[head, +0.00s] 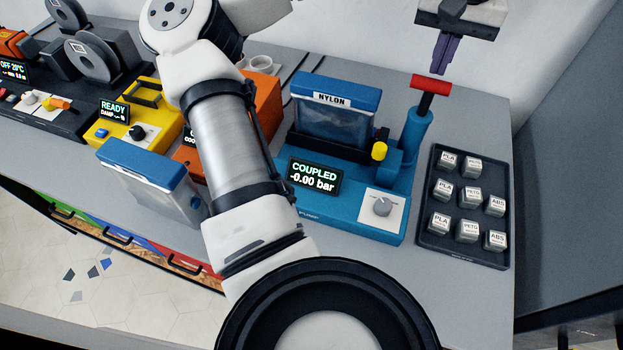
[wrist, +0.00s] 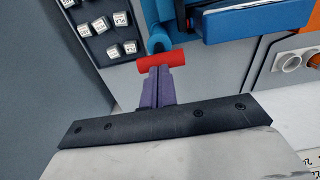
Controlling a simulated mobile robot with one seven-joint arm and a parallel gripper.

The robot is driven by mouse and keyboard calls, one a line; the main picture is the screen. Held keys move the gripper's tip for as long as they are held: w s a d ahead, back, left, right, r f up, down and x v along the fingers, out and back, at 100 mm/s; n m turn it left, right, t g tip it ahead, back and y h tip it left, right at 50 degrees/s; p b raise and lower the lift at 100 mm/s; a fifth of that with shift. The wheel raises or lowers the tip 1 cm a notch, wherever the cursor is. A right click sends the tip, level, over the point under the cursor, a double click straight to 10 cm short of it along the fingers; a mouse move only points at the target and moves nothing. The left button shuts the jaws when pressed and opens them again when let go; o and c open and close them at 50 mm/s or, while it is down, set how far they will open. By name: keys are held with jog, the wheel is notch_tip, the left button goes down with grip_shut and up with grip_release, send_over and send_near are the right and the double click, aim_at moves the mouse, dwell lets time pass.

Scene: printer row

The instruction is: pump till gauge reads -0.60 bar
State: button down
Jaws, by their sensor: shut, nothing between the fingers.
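The blue pump (head: 345,225) stands on the right part of the bench. Its display (head: 314,177) reads COUPLED and -0.00 bar. The red pump handle (head: 431,84) sits on a dark rod above the blue cylinder (head: 415,135); it also shows in the wrist view (wrist: 161,63). My gripper (head: 442,70) is shut and empty, pointing down at the red handle. In the wrist view the purple fingertips (wrist: 159,72) are right at the handle's edge; whether they touch it I cannot tell. A grey knob (head: 382,206) and a yellow knob (head: 379,150) are on the pump.
A blue-lidded box labelled NYLON (head: 335,112) stands on the pump. A dark tray (head: 459,247) of labelled cubes lies to the right. A second blue-lidded box (head: 150,180) and a yellow unit (head: 135,115) reading READY stand left. My arm hides part of the bench.

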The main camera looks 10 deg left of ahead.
jog(key=shift+f+b, duration=1.85)
jog(key=shift+f, duration=1.05)
jog(key=shift+r, duration=0.15)
notch_tip(320, 180, up, 9)
jog(key=p, duration=0.7)
